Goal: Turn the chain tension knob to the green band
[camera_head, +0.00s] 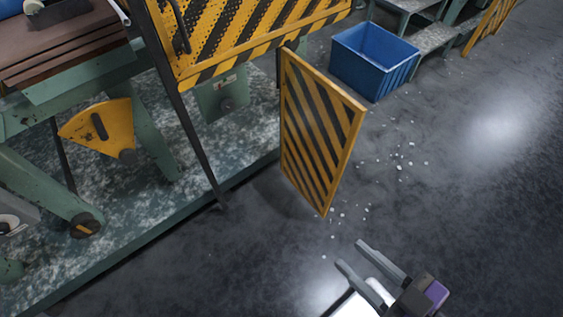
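My gripper (352,254) is at the bottom right, over bare floor. Its two grey fingers are apart with nothing between them. One round knob (87,225) is at the end of a sloping green leg at the lower left. No green band can be made out. My gripper is well away from all of them.
A striped yellow-black panel (318,140) stands between my gripper and the machine. A larger striped guard (240,40) is above it. A blue crate (374,60) is on the floor behind. White fragments (400,155) lie scattered. The right floor (480,220) is clear.

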